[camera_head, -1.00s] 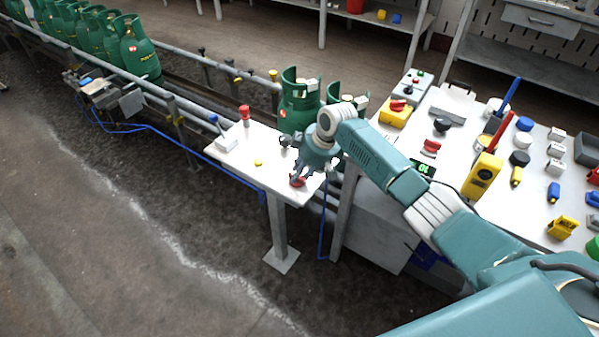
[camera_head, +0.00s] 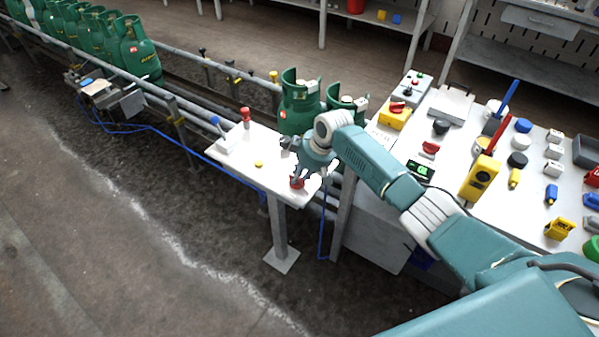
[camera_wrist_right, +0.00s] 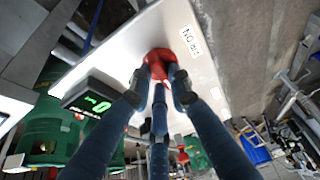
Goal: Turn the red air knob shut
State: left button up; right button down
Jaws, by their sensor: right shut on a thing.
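The red air knob (camera_head: 296,182) sits near the front right corner of the small white stand (camera_head: 240,162). In the right wrist view the red knob (camera_wrist_right: 159,60) lies between my fingertips, on the white plate beside a printed label (camera_wrist_right: 190,41). My right gripper (camera_head: 303,176) reaches down over the knob from above, and in the wrist view its fingers (camera_wrist_right: 160,80) are closed around it. The fingers hide part of the knob. My left gripper is in neither current view.
A red-topped lever (camera_head: 245,115), a blue-topped lever (camera_head: 218,124) and a yellow button (camera_head: 258,163) share the stand. Green cylinders (camera_head: 298,105) stand on the conveyor just behind. A cluttered workbench (camera_head: 455,130) is at right, with a green display (camera_head: 420,169).

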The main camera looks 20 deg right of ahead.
jog(key=m+p, duration=0.2)
jog(key=m+h+p, duration=0.1)
jog(key=m+p, duration=0.1)
jog(key=p, duration=0.1)
jog(key=shift+s+a+r+t, duration=0.15)
jog(key=shift+s+r+t, duration=0.05)
jog(key=shift+t, duration=0.1)
jog(key=m+h+p, duration=0.1)
jog(key=m, duration=0.1)
jog(key=shift+a+f+m+p, duration=0.1)
jog(key=shift+m+p, duration=0.2)
jog(key=shift+m, duration=0.1)
jog(key=shift+f+m+h, duration=0.1)
jog(key=shift+m+h, duration=0.5)
jog(key=shift+m, duration=0.3)
jog(key=shift+s+a+m+h, duration=0.1)
jog(key=shift+m+h, duration=0.2)
jog(key=shift+m, duration=0.6)
jog(key=shift+f+m+h, duration=0.15)
jog(key=shift+m+h, duration=0.15)
jog(key=shift+m, duration=0.6)
jog(key=shift+a+m+g+h+b, duration=0.1)
jog(key=shift+m+g+h+b, duration=0.3)
jog(key=shift+m+b, duration=0.75)
jog(key=shift+m+g+h+b, duration=0.3)
jog(key=shift+m+b, duration=0.7)
jog(key=shift+m, duration=0.25)
